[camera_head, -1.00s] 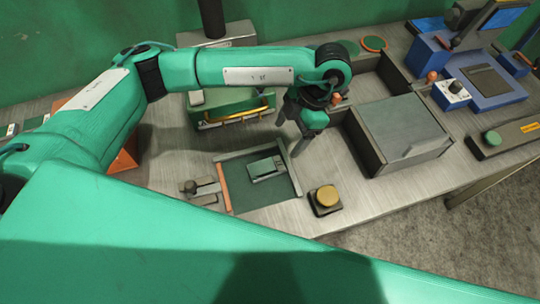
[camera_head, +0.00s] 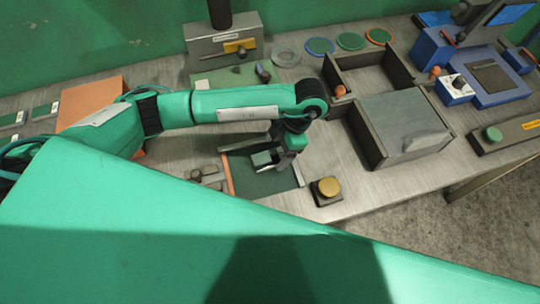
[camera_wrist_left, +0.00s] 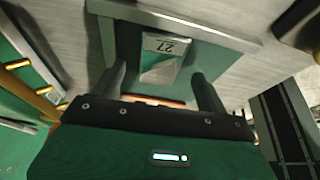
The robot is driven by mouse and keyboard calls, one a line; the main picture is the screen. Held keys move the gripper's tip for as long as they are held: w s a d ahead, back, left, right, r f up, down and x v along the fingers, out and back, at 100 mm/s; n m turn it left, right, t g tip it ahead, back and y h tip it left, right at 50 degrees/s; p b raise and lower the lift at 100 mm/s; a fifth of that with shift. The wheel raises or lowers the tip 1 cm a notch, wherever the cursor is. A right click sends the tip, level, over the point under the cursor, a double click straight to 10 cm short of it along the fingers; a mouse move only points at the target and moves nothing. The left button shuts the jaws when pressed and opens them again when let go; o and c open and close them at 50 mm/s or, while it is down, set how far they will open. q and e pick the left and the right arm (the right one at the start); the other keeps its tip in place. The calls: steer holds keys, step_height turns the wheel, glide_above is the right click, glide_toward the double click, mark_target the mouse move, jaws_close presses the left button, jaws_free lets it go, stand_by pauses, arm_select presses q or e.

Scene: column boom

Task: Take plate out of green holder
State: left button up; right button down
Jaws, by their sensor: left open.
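My left gripper (camera_head: 286,160) is open and points down over a dark green flat bed (camera_head: 262,184) with grey raised edges and an orange left edge. A small plate-like piece (camera_head: 263,158) lies on this bed. In the left wrist view the piece, marked "27" (camera_wrist_left: 168,46), lies ahead of and between the two spread fingers (camera_wrist_left: 158,76); I cannot tell if they touch it. A green holder with yellow bars (camera_wrist_left: 32,80) shows at the left of the wrist view. In the head view my arm hides most of it. My right gripper is not in view.
A yellow round button (camera_head: 327,187) stands right of the bed. A grey lidded box (camera_head: 402,125) and an open compartment (camera_head: 368,75) lie further right. Coloured discs (camera_head: 350,41) lie at the back. A grey machine (camera_head: 225,47) stands behind my arm.

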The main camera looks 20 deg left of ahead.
mark_target(270, 159)
arm_select(q)
steer(key=shift+x, duration=1.15)
steer(key=shift+c, duration=0.3)
steer(key=c, duration=1.4)
steer(key=shift+c, duration=0.3)
steer(key=shift+r, duration=0.1)
